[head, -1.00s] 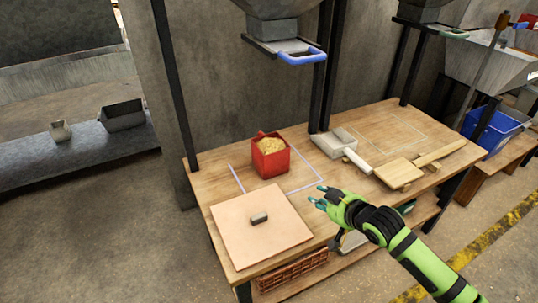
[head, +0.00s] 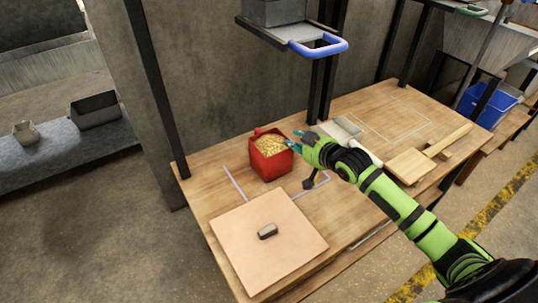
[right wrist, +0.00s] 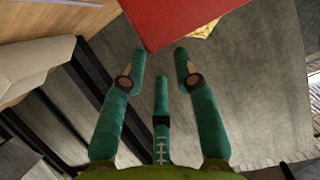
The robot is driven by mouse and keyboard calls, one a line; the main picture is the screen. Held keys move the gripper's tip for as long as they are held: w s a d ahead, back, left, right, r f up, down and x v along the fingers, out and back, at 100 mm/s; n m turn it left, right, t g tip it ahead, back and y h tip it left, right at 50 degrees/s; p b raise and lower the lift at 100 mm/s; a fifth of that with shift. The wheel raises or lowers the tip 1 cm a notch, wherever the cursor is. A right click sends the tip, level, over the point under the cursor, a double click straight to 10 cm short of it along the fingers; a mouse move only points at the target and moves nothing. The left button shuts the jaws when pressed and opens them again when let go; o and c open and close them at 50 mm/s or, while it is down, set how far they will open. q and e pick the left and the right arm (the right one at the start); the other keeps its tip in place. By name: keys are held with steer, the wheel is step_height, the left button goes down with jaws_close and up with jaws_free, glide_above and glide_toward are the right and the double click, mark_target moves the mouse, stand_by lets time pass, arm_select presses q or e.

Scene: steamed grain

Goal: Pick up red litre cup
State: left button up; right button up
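The red litre cup (head: 270,163) stands upright on the wooden table, filled with yellow grain. My right gripper (head: 298,140) is at the cup's right side, level with its upper part. In the right wrist view the fingers (right wrist: 160,65) are spread apart, with the red cup (right wrist: 175,18) just beyond their tips and some grain (right wrist: 205,30) at its edge. Nothing is between the fingers. My left gripper shows in neither view.
The wooden table (head: 215,170) also holds a square board (head: 235,240) with a small grey handle (head: 267,231), a grey scoop (head: 345,128) and a wooden paddle (head: 410,167). A hopper with a blue handle (head: 320,49) hangs above, behind the cup. The table is clear left of the cup.

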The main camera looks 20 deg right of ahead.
mark_target(284, 135)
steer(key=b+x, duration=0.1)
steer(key=x, duration=0.6)
steer(key=shift+w+f+b, duration=0.15)
steer(key=shift+w+b, duration=0.05)
steer(key=shift+b, duration=0.1)
jaws_close()
